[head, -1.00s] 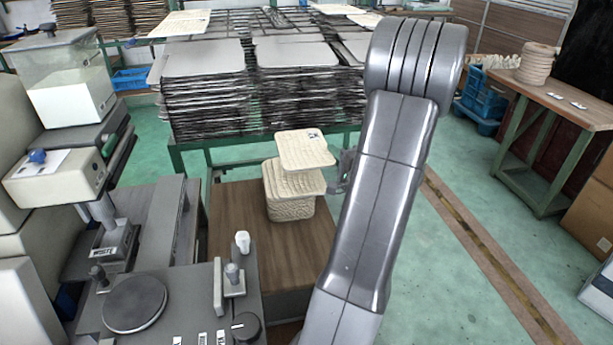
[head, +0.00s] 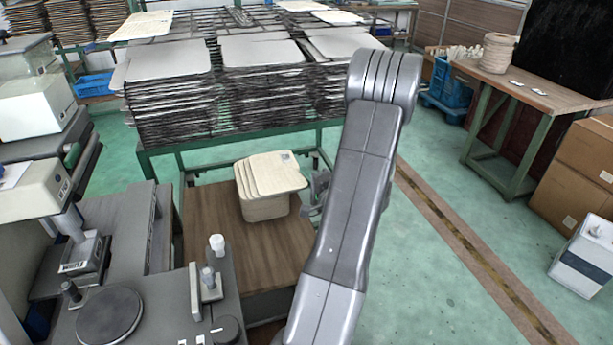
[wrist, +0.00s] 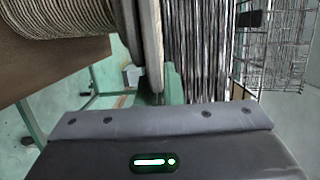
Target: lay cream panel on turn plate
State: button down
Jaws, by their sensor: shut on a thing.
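The cream panel (head: 278,170) has a small dark mark near its far right corner. It is over the cream stack (head: 262,208) on the wooden table in the head view. My gripper (head: 318,186) is at the panel's right edge, mostly hidden by my arm, and is shut on the panel. In the wrist view the panel (wrist: 151,40) shows edge-on, with a narrow gap to the ridged stack (wrist: 60,14). The fingertips are hard to make out there. The turn plate (head: 110,316), a round dark disc, sits at the lower left with nothing on it.
The wooden table (head: 215,255) is bare around the stack. A white-capped post (head: 217,244) and a small upright fixture (head: 207,284) stand between stack and turn plate. A rack of grey trays (head: 175,105) is behind. Open floor lies to the right.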

jog(key=shift+f, duration=0.15)
jog(key=c, duration=1.6)
grip_release()
jog(key=shift+o, duration=0.2)
jog(key=b+v, duration=0.2)
jog(key=v, duration=1)
